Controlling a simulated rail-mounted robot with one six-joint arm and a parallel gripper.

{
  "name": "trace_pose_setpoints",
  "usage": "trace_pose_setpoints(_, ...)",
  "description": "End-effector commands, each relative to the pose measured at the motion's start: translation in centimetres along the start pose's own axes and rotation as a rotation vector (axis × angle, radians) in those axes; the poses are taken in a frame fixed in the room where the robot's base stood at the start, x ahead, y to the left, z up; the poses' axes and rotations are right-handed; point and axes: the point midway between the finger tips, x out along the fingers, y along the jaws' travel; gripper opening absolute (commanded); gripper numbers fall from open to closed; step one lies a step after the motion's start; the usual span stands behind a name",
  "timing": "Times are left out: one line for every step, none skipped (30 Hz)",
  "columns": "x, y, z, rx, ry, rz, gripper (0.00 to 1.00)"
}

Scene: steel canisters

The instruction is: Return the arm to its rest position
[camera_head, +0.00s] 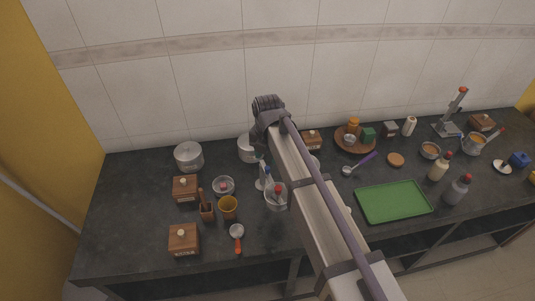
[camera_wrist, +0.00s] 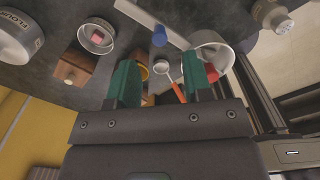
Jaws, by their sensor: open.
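My gripper (camera_wrist: 161,70) shows in the wrist view as two green fingers held wide apart, with nothing gripped between them. Behind the gap, on the counter, I see an orange-handled scoop (camera_wrist: 162,67) and part of a yellow cup (camera_wrist: 143,73). In the head view my arm reaches from the bottom right up to the middle of the counter, its wrist bent down near the wall; the fingers are hard to make out there. A steel canister (camera_head: 188,157) stands at the back left. Another canister (camera_head: 247,149) is partly hidden by my wrist. A canister marked FLOUR (camera_wrist: 14,40) shows in the wrist view.
Left of my arm stand wooden boxes (camera_head: 183,239), a glass bowl (camera_head: 223,185), and a pot with bottles (camera_head: 276,199). To the right are a green tray (camera_head: 394,202), a round wooden board (camera_head: 355,145) and sauce bottles (camera_head: 457,190). The tiled wall rises close behind my wrist.

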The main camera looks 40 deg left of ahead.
Motion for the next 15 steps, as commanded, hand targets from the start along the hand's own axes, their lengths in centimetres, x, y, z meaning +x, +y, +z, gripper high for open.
trace_pose_setpoints(-2.7, 0.0, 0.0, 0.0, 0.0, 0.0, 0.46)
trace_pose_setpoints(-3.3, 0.0, 0.0, 0.0, 0.0, 0.0, 0.46)
trace_pose_setpoints(-4.0, 0.0, 0.0, 0.0, 0.0, 0.0, 0.46)
trace_pose_setpoints(-4.4, 0.0, 0.0, 0.0, 0.0, 0.0, 0.46)
trace_pose_setpoints(-4.7, 0.0, 0.0, 0.0, 0.0, 0.0, 0.46)
trace_pose_setpoints(-4.9, 0.0, 0.0, 0.0, 0.0, 0.0, 0.46)
trace_pose_setpoints(-5.0, 0.0, 0.0, 0.0, 0.0, 0.0, 0.46)
trace_pose_setpoints(-5.0, 0.0, 0.0, 0.0, 0.0, 0.0, 0.46)
trace_pose_setpoints(-4.9, 0.0, 0.0, 0.0, 0.0, 0.0, 0.46)
trace_pose_setpoints(-4.8, 0.0, 0.0, 0.0, 0.0, 0.0, 0.46)
trace_pose_setpoints(-4.7, 0.0, 0.0, 0.0, 0.0, 0.0, 0.46)
trace_pose_setpoints(-4.7, 0.0, 0.0, 0.0, 0.0, 0.0, 0.46)
trace_pose_setpoints(-4.6, 0.0, 0.0, 0.0, 0.0, 0.0, 0.46)
trace_pose_setpoints(-4.6, 0.0, 0.0, 0.0, 0.0, 0.0, 0.46)
trace_pose_setpoints(-4.6, 0.0, 0.0, 0.0, 0.0, 0.0, 0.46)
